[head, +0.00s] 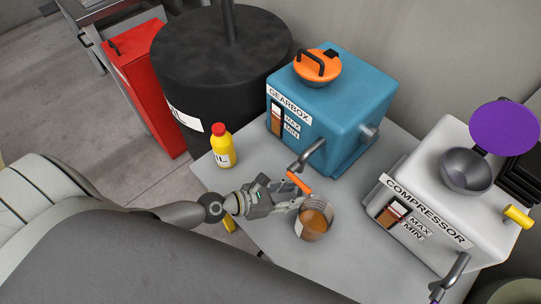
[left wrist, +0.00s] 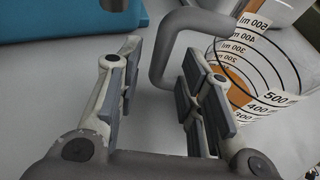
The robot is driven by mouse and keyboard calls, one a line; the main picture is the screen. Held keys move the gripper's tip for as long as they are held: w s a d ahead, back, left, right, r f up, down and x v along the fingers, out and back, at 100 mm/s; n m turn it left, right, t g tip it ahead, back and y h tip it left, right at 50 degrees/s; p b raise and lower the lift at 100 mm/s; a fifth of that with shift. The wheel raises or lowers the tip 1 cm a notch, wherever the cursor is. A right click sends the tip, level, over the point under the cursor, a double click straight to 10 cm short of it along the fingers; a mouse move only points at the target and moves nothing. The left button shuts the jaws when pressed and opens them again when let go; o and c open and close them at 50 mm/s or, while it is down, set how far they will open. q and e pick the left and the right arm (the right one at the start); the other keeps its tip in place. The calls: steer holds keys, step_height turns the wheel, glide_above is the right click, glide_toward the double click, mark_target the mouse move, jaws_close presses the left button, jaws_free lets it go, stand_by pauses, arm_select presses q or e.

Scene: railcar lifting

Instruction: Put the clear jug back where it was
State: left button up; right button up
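The clear jug (head: 314,211) stands on the grey table, holding brown-orange liquid. In the left wrist view the jug (left wrist: 262,62) is at the right, with ml markings and a grey handle (left wrist: 160,62). My left gripper (head: 284,197) is at the jug's left side. In the left wrist view its fingers (left wrist: 162,58) are apart, and the handle shows between and beyond them; I cannot tell whether they touch it. My right gripper is not in view.
The blue gearbox (head: 345,105), with a grey tap and orange lever (head: 299,183), is behind the jug. The white compressor (head: 440,170) is at the right. A yellow bottle (head: 222,148) stands at the table's (head: 285,258) left edge. A black drum (head: 215,60) is behind it.

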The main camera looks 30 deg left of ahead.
arm_select(q)
steer(key=b+v, duration=0.1)
steer(key=v, duration=0.1)
steer(key=b+v, duration=0.1)
steer(key=v, duration=0.2)
steer(key=b+v, duration=0.1)
steer(key=v, duration=0.1)
steer(key=shift+s+a+f, duration=0.15)
steer(key=shift+s+a, duration=0.2)
steer(key=shift+s+a+r+b, duration=0.4)
steer(key=shift+s+r+b, duration=0.05)
steer(key=shift+r+b, duration=0.2)
